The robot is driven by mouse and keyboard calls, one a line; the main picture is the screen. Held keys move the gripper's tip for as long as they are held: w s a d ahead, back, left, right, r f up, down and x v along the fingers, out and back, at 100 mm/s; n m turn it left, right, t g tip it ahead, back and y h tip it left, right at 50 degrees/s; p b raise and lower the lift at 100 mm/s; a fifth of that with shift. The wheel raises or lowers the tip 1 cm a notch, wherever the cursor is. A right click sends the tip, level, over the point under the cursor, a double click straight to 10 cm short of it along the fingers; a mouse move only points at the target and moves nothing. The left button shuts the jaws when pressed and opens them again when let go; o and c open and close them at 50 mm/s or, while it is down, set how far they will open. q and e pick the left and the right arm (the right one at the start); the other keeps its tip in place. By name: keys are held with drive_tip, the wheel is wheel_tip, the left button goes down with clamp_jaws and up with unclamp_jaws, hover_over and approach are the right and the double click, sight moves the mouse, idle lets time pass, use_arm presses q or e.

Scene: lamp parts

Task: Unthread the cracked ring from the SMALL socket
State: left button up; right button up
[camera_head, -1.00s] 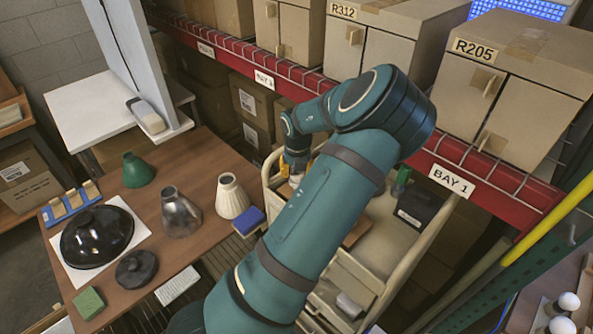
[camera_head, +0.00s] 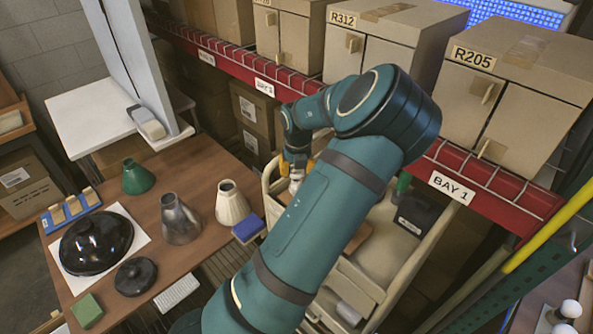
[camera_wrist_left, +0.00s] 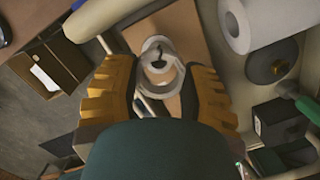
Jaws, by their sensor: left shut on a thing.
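My left arm reaches over a beige cart, with its gripper (camera_head: 297,171) at the far end. In the left wrist view, the ridged yellow fingers of my left gripper (camera_wrist_left: 160,78) are shut on a small white ring-shaped part (camera_wrist_left: 157,52). The part has a round opening with something dark inside. It is over a brown board, and a white part also shows below the fingers in the head view (camera_head: 296,186). I cannot tell the ring from the socket here, and no crack can be made out. My right gripper is not in view.
The cart (camera_head: 421,258) holds a black box (camera_head: 414,215) and a white roll (camera_wrist_left: 248,22). The wooden table (camera_head: 150,208) at left carries several lamp shades, a dark dome (camera_head: 97,243) and a green block (camera_head: 87,310). Red shelving (camera_head: 500,190) with cartons stands behind.

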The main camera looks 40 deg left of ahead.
use_arm(q)
drive_tip(key=shift+r, duration=0.1)
drive_tip(key=shift+r, duration=1.9)
